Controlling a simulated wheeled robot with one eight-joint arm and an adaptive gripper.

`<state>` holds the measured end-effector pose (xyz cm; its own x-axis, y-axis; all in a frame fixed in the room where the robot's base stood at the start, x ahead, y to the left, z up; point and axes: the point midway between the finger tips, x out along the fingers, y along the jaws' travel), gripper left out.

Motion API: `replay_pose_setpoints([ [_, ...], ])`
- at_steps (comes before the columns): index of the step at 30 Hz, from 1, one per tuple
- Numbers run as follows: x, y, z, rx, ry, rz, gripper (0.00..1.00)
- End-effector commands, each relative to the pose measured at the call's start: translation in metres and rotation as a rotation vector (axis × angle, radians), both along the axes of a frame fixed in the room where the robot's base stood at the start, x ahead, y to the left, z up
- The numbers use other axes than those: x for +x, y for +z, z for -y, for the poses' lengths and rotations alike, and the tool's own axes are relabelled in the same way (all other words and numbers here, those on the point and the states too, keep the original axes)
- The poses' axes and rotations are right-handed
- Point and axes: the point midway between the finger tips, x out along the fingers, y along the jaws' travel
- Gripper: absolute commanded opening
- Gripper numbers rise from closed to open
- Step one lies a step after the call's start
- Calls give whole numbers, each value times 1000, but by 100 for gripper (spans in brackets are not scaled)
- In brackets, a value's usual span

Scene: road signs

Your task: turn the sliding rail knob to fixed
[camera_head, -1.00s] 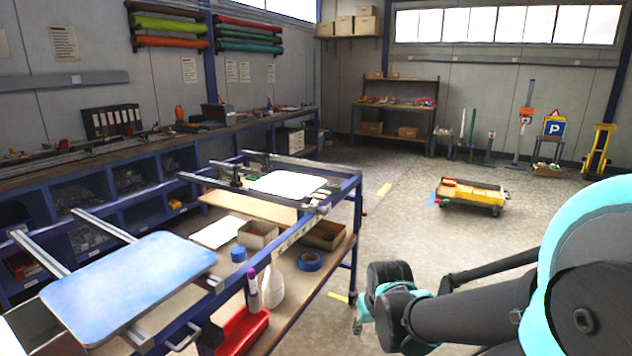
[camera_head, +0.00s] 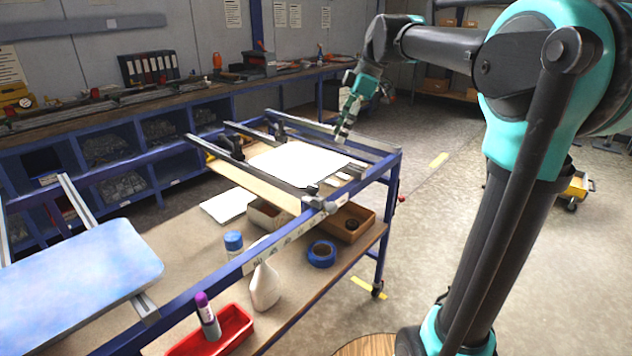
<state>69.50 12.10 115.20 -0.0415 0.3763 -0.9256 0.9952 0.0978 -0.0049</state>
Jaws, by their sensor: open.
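A metal sliding rail (camera_head: 265,178) crosses the blue frame (camera_head: 230,275) beside a white sheet (camera_head: 298,163). A dark clamp-like fitting (camera_head: 232,147) stands near the rail's far end, and a grey fitting (camera_head: 318,203) sits at its near end. Which part is the knob, and its setting, are too small to tell. My gripper (camera_head: 342,137) points down above the far right part of the frame, to the right of the far fittings and beyond the near one. It is open and holds nothing visible. Whether it touches the frame is unclear.
A blue-white panel (camera_head: 75,285) lies on rails at the left. The lower shelf holds a red tray (camera_head: 232,330), a white spray bottle (camera_head: 264,285), blue tape (camera_head: 321,254) and a cardboard box (camera_head: 345,222). A long workbench (camera_head: 180,97) runs behind.

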Motion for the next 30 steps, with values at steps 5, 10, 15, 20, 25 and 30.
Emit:
replay_pose_setpoints([
  [5, 0, -5, -7, 7, 30, 4, 40],
  [10, -1, -32, -18, 6, 29, 4, 40],
  [15, -2, -63, -31, 6, 29, 4, 40],
  [20, -4, -93, -43, 6, 27, 4, 40],
  [25, -6, -122, -55, 6, 27, 4, 40],
  [30, -7, -144, -63, 6, 26, 4, 40],
])
